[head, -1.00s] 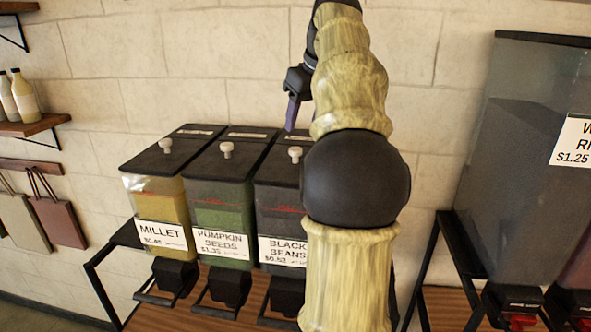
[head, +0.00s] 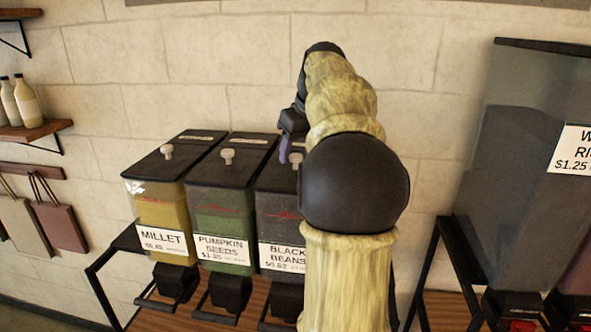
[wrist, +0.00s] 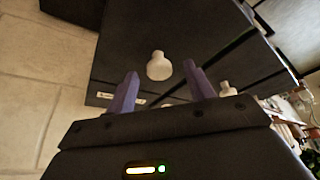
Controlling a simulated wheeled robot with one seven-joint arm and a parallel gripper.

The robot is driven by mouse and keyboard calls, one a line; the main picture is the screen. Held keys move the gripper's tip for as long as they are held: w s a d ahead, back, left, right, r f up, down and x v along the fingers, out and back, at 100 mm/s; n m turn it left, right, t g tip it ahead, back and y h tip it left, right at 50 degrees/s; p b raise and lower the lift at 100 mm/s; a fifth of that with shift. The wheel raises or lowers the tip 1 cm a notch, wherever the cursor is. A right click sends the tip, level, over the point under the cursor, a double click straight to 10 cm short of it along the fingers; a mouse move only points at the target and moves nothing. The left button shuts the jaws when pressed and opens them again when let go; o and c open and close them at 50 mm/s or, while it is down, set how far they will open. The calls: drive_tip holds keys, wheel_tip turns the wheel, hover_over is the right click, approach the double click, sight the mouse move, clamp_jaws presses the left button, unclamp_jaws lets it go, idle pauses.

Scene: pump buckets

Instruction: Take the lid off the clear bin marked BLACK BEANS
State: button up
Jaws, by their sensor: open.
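The clear bin marked BLACK BEANS (head: 281,215) is the rightmost of three bins on the rack, partly hidden by my arm. Its black lid (head: 272,181) is on, with a pale knob (head: 296,158). My gripper (head: 287,152) is low over this lid, close to the knob. In the wrist view, my gripper (wrist: 161,80) has its two purple fingers apart and empty. The pale knob (wrist: 158,66) shows in line with the gap between them, just beyond the tips. I cannot tell whether anything touches.
The PUMPKIN SEEDS bin (head: 222,209) and the MILLET bin (head: 160,212) stand close on the left, both lidded with knobs. A stone wall (head: 215,65) is behind. A larger bin (head: 515,170) stands at the right, across a gap.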

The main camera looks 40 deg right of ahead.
sight(296, 166)
drive_tip(key=x, duration=0.2)
drive_tip(key=shift+w+f, duration=0.15)
drive_tip(key=shift+f, duration=0.1)
drive_tip(key=shift+c, duration=0.2)
drive_tip(key=c, duration=1.1)
